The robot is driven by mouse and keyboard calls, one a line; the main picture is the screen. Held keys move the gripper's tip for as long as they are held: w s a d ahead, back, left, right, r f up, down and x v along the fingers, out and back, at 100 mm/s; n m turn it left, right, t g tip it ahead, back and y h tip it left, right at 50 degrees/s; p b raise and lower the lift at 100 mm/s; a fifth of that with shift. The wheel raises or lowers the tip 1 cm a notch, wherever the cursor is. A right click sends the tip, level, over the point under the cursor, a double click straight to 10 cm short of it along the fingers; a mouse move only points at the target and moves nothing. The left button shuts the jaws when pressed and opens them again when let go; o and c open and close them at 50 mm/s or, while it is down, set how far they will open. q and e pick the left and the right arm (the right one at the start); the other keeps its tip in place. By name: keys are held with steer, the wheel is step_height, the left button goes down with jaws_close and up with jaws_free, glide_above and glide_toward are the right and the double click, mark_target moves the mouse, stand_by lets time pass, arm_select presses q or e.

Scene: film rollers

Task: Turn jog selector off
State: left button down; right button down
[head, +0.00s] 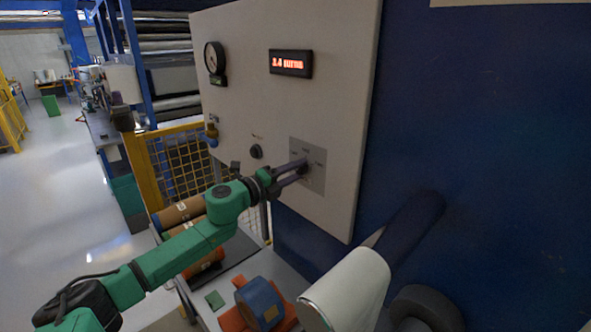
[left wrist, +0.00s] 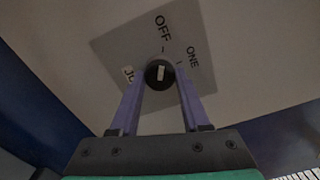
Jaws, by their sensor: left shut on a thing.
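The jog selector is a round black knob on a grey label plate (head: 318,178) on the cream control panel. My left gripper (head: 302,168) reaches it from the left, and its fingers hide most of the knob in the head view. In the left wrist view the purple fingers are shut on either side of the selector knob (left wrist: 158,76). Its white mark stands nearly upright in that picture, roughly in line with the OFF label (left wrist: 163,27). The ONE label (left wrist: 193,56) is to the right, and a partly hidden label is at left. My right gripper is not in view.
Below are a pale roller (head: 348,290) and a blue-and-orange part (head: 260,303). A yellow mesh fence (head: 180,165) stands behind my arm.

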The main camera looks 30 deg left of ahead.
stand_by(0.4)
arm_select(q)
steer(key=shift+c, duration=1.9)
jaws_free()
steer(key=shift+f, duration=0.1)
steer(key=shift+s+a+f+b, duration=0.15)
steer(key=shift+s+a+b, duration=0.1)
steer(key=shift+b, duration=0.15)
steer(key=b+v, duration=0.2)
steer(key=v, duration=1.2)
steer(key=shift+r+b, duration=0.25)
steer(key=shift+b, duration=0.15)
steer(key=shift+w+d, duration=0.1)
